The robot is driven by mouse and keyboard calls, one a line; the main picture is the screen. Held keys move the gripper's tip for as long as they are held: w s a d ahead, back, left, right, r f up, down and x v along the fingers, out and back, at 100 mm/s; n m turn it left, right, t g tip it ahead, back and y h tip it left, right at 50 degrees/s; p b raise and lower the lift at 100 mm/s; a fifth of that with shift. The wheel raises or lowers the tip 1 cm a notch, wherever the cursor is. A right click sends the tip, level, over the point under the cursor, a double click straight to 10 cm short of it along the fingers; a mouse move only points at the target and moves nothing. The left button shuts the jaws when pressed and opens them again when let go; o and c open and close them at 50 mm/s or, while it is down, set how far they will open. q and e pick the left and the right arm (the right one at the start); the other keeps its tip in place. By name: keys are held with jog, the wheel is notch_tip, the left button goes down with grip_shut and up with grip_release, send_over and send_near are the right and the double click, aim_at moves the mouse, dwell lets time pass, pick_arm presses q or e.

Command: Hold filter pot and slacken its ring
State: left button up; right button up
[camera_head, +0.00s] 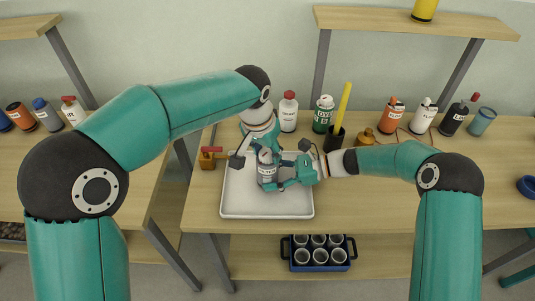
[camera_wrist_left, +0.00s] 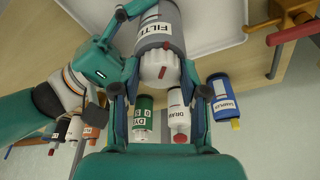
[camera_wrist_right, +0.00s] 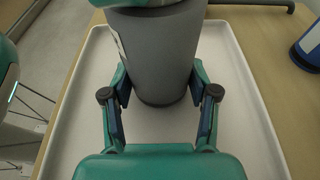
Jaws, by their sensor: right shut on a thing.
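The filter pot (camera_head: 267,170) is a grey cylinder with a white label, standing upright at the white tray. It also shows in the left wrist view (camera_wrist_left: 160,30) and the right wrist view (camera_wrist_right: 155,55). Its white ribbed ring (camera_wrist_left: 159,66) is at the top. My right gripper (camera_head: 275,184) comes from the right and is shut on the pot's grey body; its fingers (camera_wrist_right: 157,92) sit on both sides. My left gripper (camera_head: 265,150) is above the pot. In the left wrist view its fingers (camera_wrist_left: 159,82) are open on either side of the ring, apparently with small gaps.
The white tray (camera_head: 235,205) lies on the wooden bench. An orange-brown valve-like object (camera_head: 208,158) stands left of it. Bottles, including a red-capped one (camera_head: 288,112) and a green one (camera_head: 323,115), and a dark cup (camera_head: 334,138) stand behind. Bare bench (camera_head: 370,200) lies to the right.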

pick_arm(q)
jog(key=shift+c, duration=1.2)
jog(key=n+y, duration=0.1)
jog(key=n, duration=0.3)
jog(key=o, duration=0.7)
